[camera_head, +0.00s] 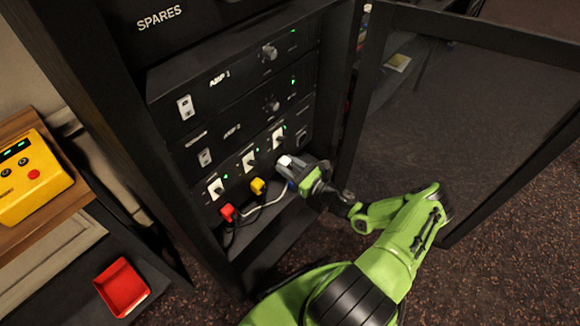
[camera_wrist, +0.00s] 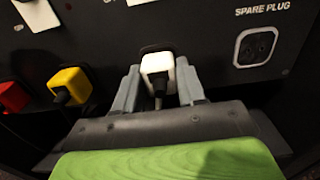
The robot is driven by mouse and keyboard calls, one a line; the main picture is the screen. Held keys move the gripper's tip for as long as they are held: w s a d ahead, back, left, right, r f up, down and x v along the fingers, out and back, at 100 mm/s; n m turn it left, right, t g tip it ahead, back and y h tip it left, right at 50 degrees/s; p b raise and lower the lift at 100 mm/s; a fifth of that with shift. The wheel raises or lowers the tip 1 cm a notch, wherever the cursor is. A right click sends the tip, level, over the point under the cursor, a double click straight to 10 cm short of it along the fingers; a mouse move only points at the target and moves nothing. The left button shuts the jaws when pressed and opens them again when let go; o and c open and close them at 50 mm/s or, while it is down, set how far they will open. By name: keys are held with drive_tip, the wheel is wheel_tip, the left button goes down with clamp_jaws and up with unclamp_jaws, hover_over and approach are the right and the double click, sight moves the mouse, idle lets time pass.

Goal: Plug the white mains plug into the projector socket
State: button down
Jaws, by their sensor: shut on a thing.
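The white mains plug (camera_head: 285,160) is between the fingers of my gripper (camera_head: 293,168), at the lower panel of the rack. In the wrist view the white plug (camera_wrist: 157,64) sits upright between both grey fingers (camera_wrist: 158,88), its dark cable end toward me. The plug faces the black panel, in line with the red and yellow plugs. The fingers and plug hide any socket behind it, and I cannot tell how far it is in. The word projector is not readable in either view.
A red plug (camera_head: 227,212) and a yellow plug (camera_head: 257,186) sit to the left, under white switches (camera_head: 248,161). An empty socket marked SPARE PLUG (camera_wrist: 256,47) is to the right. Cables hang below the plugs.

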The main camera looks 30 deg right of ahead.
drive_tip(key=shift+w+a, duration=0.1)
drive_tip(key=shift+w, duration=0.2)
drive_tip(key=c, duration=0.6)
unclamp_jaws()
drive_tip(key=shift+o, duration=0.2)
drive_tip(key=p+v, duration=0.3)
drive_tip(key=v, duration=1.2)
drive_tip(key=shift+s, duration=0.35)
